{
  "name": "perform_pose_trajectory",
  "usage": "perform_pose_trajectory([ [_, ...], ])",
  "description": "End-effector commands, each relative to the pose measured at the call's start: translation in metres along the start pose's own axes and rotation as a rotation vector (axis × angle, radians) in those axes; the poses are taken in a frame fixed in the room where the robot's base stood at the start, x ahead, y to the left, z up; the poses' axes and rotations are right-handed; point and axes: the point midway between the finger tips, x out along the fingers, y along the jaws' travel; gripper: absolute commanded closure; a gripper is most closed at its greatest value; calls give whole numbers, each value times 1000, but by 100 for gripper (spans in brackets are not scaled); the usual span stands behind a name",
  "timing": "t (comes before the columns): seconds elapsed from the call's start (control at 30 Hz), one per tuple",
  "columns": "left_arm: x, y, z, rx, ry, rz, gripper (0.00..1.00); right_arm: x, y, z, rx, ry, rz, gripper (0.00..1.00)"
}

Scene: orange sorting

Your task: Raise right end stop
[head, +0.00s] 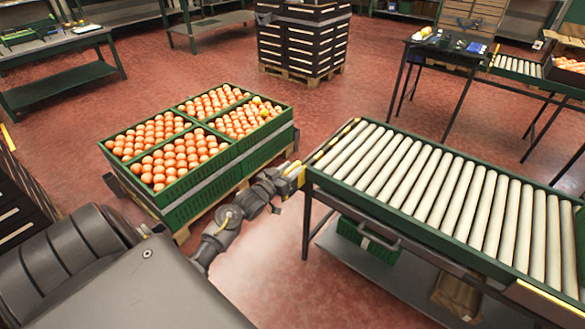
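A green-framed roller conveyor (440,195) with pale rollers runs from the centre to the right edge. At its left end is a narrow bar with yellow and black marks (337,140), which looks low, about level with the rollers. The conveyor's right end is cut off by the picture edge, so no right end stop can be made out. My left gripper (291,174) is at the conveyor's left front corner, beside yellow parts. Its fingers are too small to tell whether they are open or touching anything. My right gripper is not in view.
Green crates of oranges (234,152) stand on a pallet left of the conveyor, close to my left arm. Under the conveyor a shelf (385,278) holds a green crate (368,240) and a box. Dark stacked crates (300,45) stand behind. Red floor lies between.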

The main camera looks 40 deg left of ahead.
Motion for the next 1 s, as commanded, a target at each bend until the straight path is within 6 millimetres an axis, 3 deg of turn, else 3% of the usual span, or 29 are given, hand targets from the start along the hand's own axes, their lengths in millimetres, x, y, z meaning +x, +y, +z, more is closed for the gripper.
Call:
perform_pose_trajectory([
  [0.17,14,0,0,0,0,0,62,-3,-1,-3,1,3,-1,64],
  [0.47,16,0,0,1,-1,0,62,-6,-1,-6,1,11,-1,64],
  [0.77,15,0,0,1,-1,0,100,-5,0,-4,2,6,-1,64],
  [1.0,15,1,0,0,-1,1,100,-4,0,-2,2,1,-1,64],
])
